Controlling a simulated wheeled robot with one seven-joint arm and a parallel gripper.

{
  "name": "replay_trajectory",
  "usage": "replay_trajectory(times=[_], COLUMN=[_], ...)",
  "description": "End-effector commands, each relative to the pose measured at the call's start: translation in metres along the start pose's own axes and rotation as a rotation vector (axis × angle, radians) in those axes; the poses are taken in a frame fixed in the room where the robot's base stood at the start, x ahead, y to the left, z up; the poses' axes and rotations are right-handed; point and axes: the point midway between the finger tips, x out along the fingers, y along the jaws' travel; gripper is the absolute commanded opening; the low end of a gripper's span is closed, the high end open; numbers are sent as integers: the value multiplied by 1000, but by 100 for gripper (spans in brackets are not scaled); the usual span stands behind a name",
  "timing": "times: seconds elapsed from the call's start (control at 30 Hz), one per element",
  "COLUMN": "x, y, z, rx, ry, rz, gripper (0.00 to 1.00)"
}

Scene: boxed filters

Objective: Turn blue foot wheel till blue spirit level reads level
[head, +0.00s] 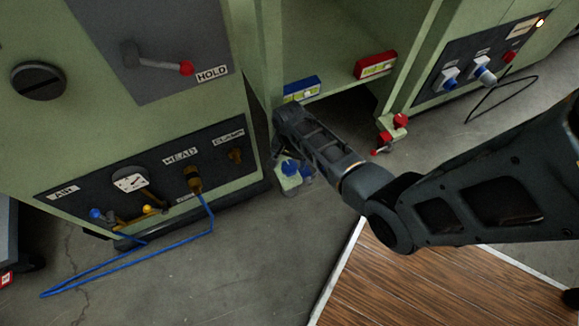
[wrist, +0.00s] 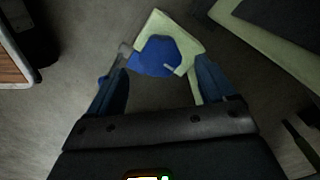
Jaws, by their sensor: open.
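The blue foot wheel (wrist: 155,57) sits on a pale green foot plate (wrist: 150,26); a small pale mark or pin shows on it. My gripper (wrist: 162,66) is open, with one finger on either side of the near part of the wheel; contact cannot be told. In the head view the blue wheel (head: 290,167) shows low beside the cabinet leg, partly hidden by my gripper (head: 304,174). The blue spirit level (head: 301,89) is on the shelf edge above, with a yellow-green window; its bubble is too small to read.
A red spirit level (head: 375,66) sits right of the blue one, above a red foot wheel (head: 383,138). A blue cable (head: 180,236) loops from the left panel onto the floor. A black cable (head: 490,98) hangs at right. Open grey floor (head: 260,260) lies in front.

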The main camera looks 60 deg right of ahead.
Motion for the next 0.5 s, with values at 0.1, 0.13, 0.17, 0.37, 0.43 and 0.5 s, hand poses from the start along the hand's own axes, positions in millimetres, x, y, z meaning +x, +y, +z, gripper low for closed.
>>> replay_trajectory(times=[0.1,0.13,0.17,0.37,0.43,0.5], x=[23,27,30,42,43,43], y=[0,0,0,0,0,0], z=[0,0,0,0,0,0], rx=[-1,-1,-1,-1,-1,-1], ry=[-1,0,0,1,1,1], rz=[1,0,0,-1,-1,-2], gripper=[83,83,83,83,83,83])
